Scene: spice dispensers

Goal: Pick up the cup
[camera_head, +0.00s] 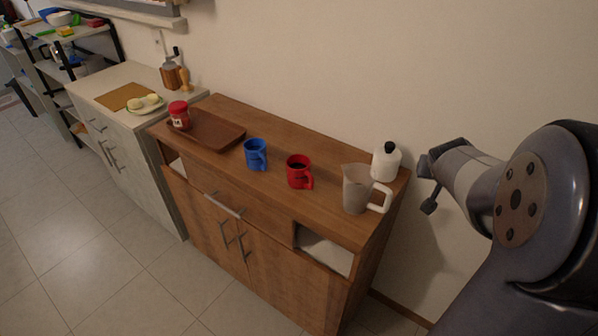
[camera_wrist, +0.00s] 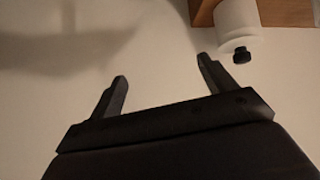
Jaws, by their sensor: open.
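A blue cup (camera_head: 256,154) stands upright on the wooden cabinet top, near its middle. A red cup (camera_head: 299,171) with its handle to the right stands upright just right of the blue one. My gripper (camera_wrist: 164,72) is open and empty in the wrist view, its two dark fingers spread in front of a bare wall. In the head view my arm is at the right, beyond the cabinet's right end, well apart from both cups. Neither cup shows in the wrist view.
A clear pitcher (camera_head: 356,189) and a white bottle with a black cap (camera_head: 386,161) stand at the cabinet's right end; the bottle also shows in the wrist view (camera_wrist: 236,22). A brown tray (camera_head: 215,134) and red-lidded jar (camera_head: 179,115) are at the left. The wall runs behind.

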